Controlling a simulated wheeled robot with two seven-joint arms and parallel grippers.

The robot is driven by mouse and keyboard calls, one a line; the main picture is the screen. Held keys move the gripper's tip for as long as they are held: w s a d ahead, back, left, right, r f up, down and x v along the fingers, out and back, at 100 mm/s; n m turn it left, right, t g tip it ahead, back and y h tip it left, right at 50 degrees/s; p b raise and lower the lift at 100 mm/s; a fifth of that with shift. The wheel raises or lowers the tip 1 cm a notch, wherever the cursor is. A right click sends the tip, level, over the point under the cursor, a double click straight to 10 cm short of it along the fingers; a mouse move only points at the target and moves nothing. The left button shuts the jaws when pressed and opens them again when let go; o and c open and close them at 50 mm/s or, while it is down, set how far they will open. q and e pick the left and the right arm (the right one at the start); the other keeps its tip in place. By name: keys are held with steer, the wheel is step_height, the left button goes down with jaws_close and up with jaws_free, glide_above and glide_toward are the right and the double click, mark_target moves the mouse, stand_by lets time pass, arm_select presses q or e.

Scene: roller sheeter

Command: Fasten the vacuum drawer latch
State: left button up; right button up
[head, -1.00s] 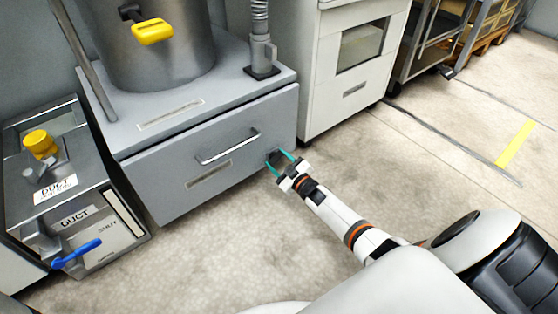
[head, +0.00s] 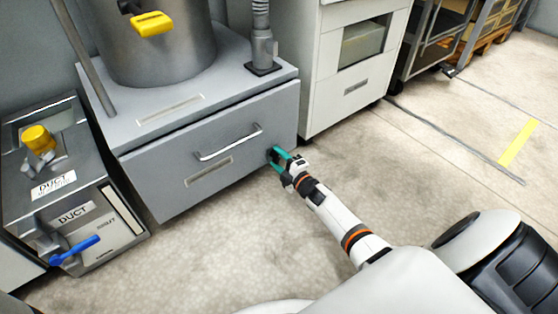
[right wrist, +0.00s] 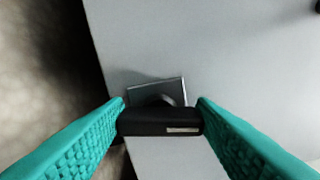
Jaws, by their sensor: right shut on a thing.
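The grey vacuum drawer (head: 170,180) has a bar handle (head: 228,143) and a label plate on its front, and it looks closed in the head view. The drawer front also fills much of the right wrist view (right wrist: 240,60). The latch (right wrist: 160,122) is a dark block with a pale mark, in front of a small metal plate (right wrist: 158,90) on the drawer front. My right gripper (head: 277,157) is at the right end of the drawer front. Its teal fingers (right wrist: 160,118) are shut on the latch, one on each side. My left gripper is not in view.
A duct box (head: 75,190) with a blue lever (head: 75,250) and a yellow knob stands left of the drawer. A white cabinet (head: 350,70) stands to the right. The floor (head: 420,180) in front is clear.

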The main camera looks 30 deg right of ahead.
steer(key=shift+f+n, duration=0.1)
steer(key=shift+n, duration=1)
steer(key=o, duration=1)
steer(key=shift+s, duration=0.1)
steer(key=shift+s, duration=0.4)
steer(key=s+p, duration=0.2)
steer(key=s, duration=0.1)
steer(key=s+p, duration=0.2)
steer(key=s, duration=0.2)
steer(key=s+d+p, duration=0.1)
steer(key=s+p, duration=0.1)
steer(key=s, duration=0.2)
